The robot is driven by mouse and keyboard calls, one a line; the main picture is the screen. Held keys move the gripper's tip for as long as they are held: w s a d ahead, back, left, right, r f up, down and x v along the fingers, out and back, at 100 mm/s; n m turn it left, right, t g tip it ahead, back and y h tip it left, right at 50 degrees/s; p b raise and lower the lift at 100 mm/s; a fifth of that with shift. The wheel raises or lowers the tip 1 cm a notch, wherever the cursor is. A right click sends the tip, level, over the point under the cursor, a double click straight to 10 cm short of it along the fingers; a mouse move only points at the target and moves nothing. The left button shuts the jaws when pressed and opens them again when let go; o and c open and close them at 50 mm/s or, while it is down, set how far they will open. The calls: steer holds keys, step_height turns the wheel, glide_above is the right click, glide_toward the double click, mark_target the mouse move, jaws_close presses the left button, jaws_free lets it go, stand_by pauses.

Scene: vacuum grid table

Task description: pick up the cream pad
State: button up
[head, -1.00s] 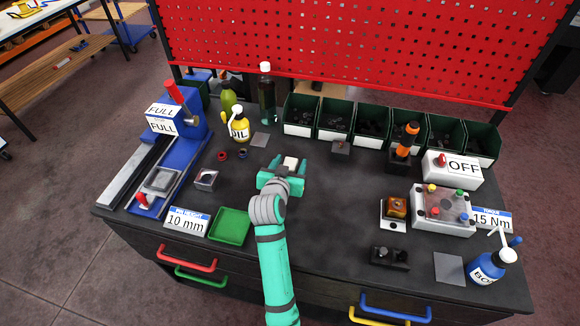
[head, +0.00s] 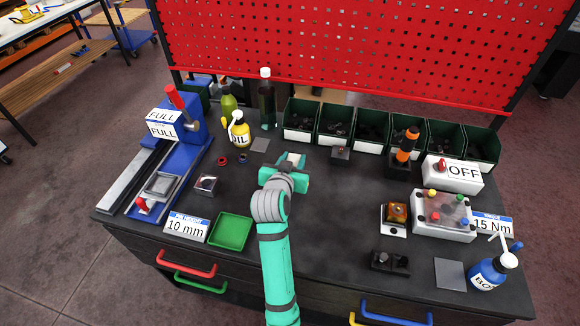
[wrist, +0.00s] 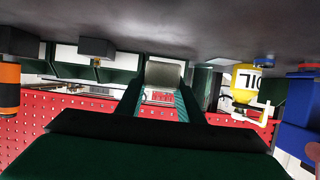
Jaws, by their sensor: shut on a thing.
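The cream pad (head: 293,157) is a small pale block near the middle of the dark table, between the fingers of my gripper (head: 290,160). My gripper is shut on it. In the wrist view, which is upside down, the pad (wrist: 165,70) shows as a greyish block between the two fingertips (wrist: 162,88) of my gripper. The pad is close to the table surface; I cannot tell whether it touches it. The lower part of the pad is hidden by the gripper in the head view.
Green bins (head: 334,138) line the back below the red pegboard (head: 350,50). A green tray (head: 230,232) lies front left.

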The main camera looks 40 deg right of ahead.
steer(key=s+d+r, duration=0.8)
steer(key=s+d, duration=0.1)
steer(key=shift+d+r, duration=0.25)
steer(key=shift+r, duration=0.1)
